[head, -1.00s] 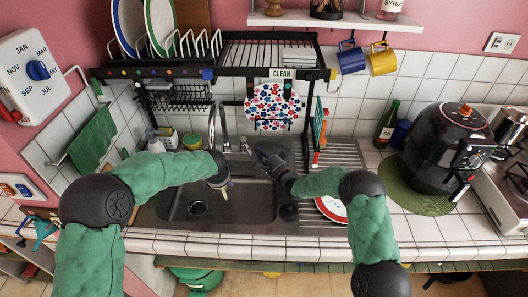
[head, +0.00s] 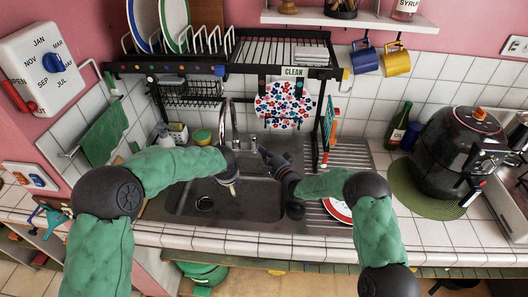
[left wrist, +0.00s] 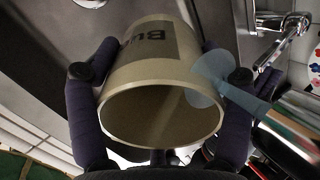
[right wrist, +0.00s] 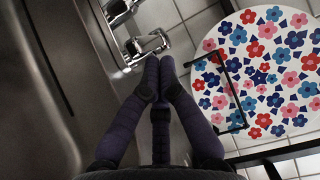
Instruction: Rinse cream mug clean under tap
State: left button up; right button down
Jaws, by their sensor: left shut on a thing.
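The cream mug (left wrist: 150,75), with a dark printed label, is held between the fingers of my left gripper (left wrist: 160,80). Its open mouth faces the left wrist camera. In the head view my left gripper (head: 229,177) is over the sink (head: 255,197), just in front of the tap (head: 234,122). A pale blue stream (left wrist: 212,76), like water, runs from the chrome spout (left wrist: 295,120) to the mug's side near the rim. My right gripper (right wrist: 153,75) is shut and empty, its fingertips close to the tap lever (right wrist: 152,43); I cannot tell whether they touch.
A dish rack (head: 280,70) with plates stands over the sink. A flowered round board (head: 285,103) hangs behind my right gripper. A red-rimmed plate (head: 338,209) lies on the drainboard at right. A green bottle (head: 396,126) and air fryer (head: 460,150) stand further right.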

jog(key=w+d+v, duration=0.1)
jog(key=v, duration=1)
jog(key=shift+s+d, duration=0.25)
jog(key=shift+d, duration=0.05)
dwell(0.5)
